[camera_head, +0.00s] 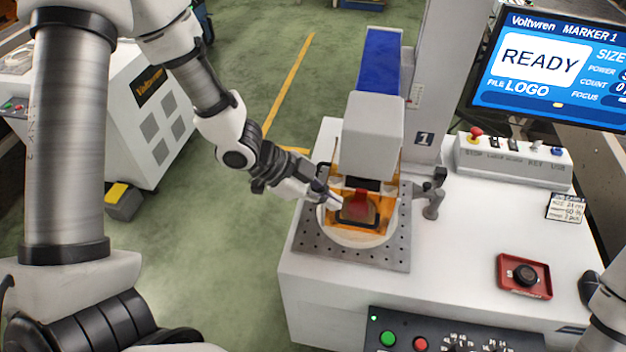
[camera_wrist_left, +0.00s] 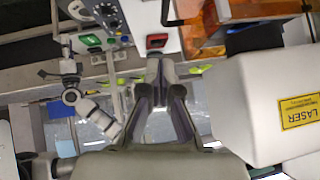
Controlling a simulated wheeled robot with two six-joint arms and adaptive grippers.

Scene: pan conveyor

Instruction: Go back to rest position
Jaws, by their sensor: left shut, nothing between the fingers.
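My left gripper (camera_head: 332,198) reaches in from the left to the laser marker, its fingertips at the front left of the orange-shielded marking area. It is shut and holds nothing. Its dark fingers also show closed together in the left wrist view (camera_wrist_left: 162,68). A dark red piece (camera_head: 359,204) shows behind the orange shield above the round pale plate (camera_head: 345,236); its details are partly hidden. Part of my right arm (camera_head: 608,312) shows at the right edge. In the left wrist view a small, distant arm of mine shows at left, too small to read its fingers.
The white marker head (camera_head: 370,135) stands just above and beside my left gripper. A dark clamp post (camera_head: 433,195) stands right of the perforated plate (camera_head: 390,254). The screen (camera_head: 550,65) reads READY.

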